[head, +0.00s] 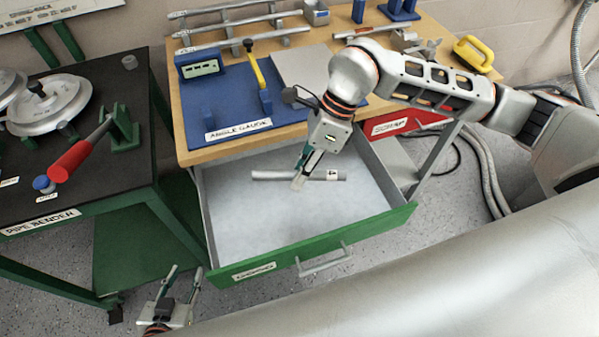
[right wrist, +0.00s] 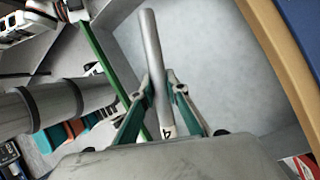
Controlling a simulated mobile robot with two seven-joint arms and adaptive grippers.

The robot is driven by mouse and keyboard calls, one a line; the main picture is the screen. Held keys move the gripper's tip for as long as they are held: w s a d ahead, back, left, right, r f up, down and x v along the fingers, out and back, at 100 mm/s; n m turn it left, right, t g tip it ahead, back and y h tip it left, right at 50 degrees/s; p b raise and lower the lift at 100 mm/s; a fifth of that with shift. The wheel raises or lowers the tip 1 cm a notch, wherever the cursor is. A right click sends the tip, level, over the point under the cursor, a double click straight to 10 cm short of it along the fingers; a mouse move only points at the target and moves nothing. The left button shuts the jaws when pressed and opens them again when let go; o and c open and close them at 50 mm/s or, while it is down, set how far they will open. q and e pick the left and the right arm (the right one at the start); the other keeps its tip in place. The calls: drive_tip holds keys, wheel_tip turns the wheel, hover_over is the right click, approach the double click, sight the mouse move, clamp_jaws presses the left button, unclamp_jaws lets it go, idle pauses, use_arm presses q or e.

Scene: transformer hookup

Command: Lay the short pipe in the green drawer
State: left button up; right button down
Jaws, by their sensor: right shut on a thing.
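The short pipe (head: 272,175) is a grey tube with a white label marked 4 near its right end. It is inside the outline of the open green drawer (head: 330,243) in the head view. My right gripper (head: 300,180) reaches down into the drawer and is shut on the pipe around its middle. The right wrist view shows the pipe (right wrist: 152,50) between the fingers (right wrist: 160,90). I cannot tell whether the pipe touches the drawer floor. My left gripper (head: 165,285) is open and empty, low at the left, outside the drawer.
The wooden workbench (head: 210,100) above the drawer holds a blue angle gauge board (head: 225,90), a rack of longer pipes (head: 240,40) and a yellow-handled tool (head: 473,53). A red drawer (head: 395,126) is at the right. The pipe bender table (head: 85,170) stands at the left. The rest of the green drawer is empty.

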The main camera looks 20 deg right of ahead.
drive_tip(key=shift+r, duration=0.1)
